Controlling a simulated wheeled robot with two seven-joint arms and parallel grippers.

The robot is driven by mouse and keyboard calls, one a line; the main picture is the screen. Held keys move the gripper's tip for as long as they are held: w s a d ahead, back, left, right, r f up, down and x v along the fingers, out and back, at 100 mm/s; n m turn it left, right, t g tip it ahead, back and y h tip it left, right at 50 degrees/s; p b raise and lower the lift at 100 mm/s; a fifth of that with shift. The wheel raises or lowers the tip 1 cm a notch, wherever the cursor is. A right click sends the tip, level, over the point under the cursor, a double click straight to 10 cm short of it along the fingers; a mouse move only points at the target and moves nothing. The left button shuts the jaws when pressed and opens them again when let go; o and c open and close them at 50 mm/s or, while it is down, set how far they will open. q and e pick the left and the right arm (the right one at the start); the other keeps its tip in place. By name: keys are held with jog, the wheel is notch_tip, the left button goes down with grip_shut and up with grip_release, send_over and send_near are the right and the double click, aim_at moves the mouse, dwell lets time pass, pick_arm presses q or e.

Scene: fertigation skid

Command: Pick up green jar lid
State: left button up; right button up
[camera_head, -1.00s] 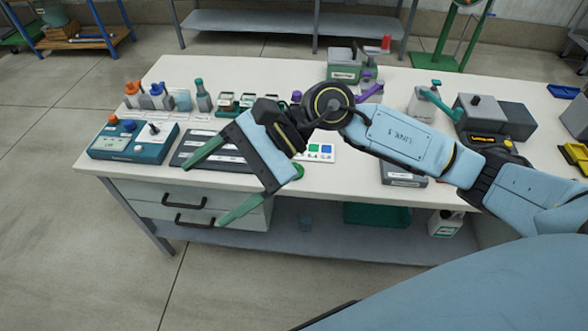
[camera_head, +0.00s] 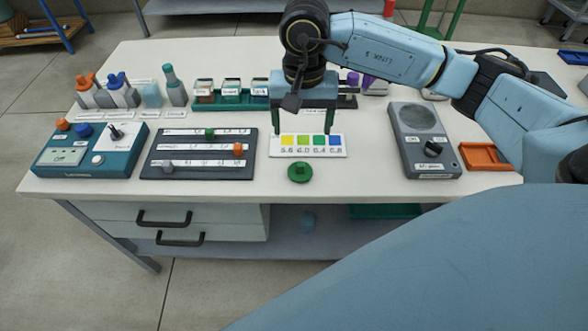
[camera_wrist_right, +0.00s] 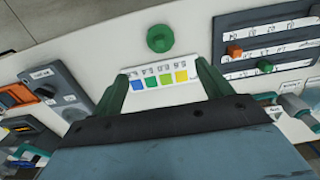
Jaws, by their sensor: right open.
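The green jar lid (camera_head: 300,172) is a round disc with a raised knob, lying on the white bench near its front edge, just in front of the colour chart card. It also shows in the right wrist view (camera_wrist_right: 160,38), beyond the fingertips. My right gripper (camera_head: 304,130) points down over the colour chart, behind the lid in the head view. Its green fingers are apart with nothing between them, and they also show in the right wrist view (camera_wrist_right: 163,82). The lid is clear of both fingers. My left gripper is not in view.
The colour chart card (camera_head: 307,146) lies under the gripper. A dark slider panel (camera_head: 200,172) is to the left, with a teal control box (camera_head: 75,168) beyond. A grey stirrer-like device (camera_head: 425,155) and an orange tray (camera_head: 488,157) are to the right. Bottles (camera_head: 174,85) stand behind.

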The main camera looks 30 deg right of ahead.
send_over(300, 163)
notch_tip(300, 163, down, 7)
jog(key=shift+s+d+f+b, duration=0.1)
jog(key=shift+s+d+b, duration=0.05)
jog(key=shift+b, duration=0.2)
jog(key=shift+f+b, duration=0.3)
jog(key=shift+f, duration=2.55)
jog(key=c, duration=1.1)
